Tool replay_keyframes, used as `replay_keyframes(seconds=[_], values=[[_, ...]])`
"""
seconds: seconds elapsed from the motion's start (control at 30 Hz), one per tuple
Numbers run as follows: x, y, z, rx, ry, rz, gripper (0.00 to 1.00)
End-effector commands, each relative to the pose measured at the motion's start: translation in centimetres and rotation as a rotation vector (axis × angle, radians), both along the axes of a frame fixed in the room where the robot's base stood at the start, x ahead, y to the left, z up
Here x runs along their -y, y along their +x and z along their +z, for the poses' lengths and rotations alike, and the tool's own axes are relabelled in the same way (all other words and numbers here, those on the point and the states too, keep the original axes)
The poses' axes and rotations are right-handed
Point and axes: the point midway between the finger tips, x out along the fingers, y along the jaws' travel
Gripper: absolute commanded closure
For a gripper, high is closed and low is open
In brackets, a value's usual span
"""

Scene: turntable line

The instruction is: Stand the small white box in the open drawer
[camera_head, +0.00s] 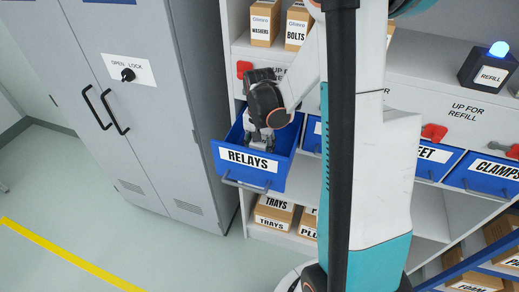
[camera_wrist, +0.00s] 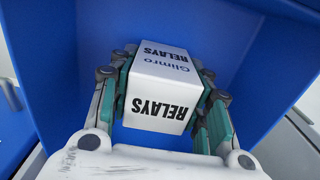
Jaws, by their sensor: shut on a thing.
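The small white box (camera_wrist: 165,85), printed "Glimro RELAYS", is held between the fingers of my gripper (camera_wrist: 165,100) in the wrist view. The blue interior of the open drawer (camera_wrist: 95,22) surrounds it there. Whether the box touches the drawer floor I cannot tell. In the head view, my gripper (camera_head: 262,138) reaches down into the open blue drawer (camera_head: 224,165) labelled "RELAYS". The box is hidden there by my gripper and the drawer front.
A grey cabinet (camera_head: 135,130) stands close to the drawer's left. Other blue drawers, one labelled "CLAMPS" (camera_head: 487,173), sit to the right in the shelf unit. A red knob (camera_head: 244,68) is above the open drawer. A "REFILL" device (camera_head: 490,66) with a blue light stands at upper right.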

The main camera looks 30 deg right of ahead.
Motion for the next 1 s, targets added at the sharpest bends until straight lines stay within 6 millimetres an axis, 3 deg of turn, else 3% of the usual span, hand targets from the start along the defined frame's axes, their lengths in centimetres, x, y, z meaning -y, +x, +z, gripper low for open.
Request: replay_keyframes(seconds=[0.33,0.37,0.43,0.83,1.0], values=[[0.0,0.0,-0.4,0.000,0.000,0.000,0.83],[0.0,0.0,-0.3,0.000,0.000,0.000,0.51],[0.0,0.0,-0.3,0.000,0.000,0.000,0.35],[0.0,0.0,0.0,0.000,0.000,0.000,0.35],[0.0,0.0,1.8,0.000,0.000,0.000,0.35]])
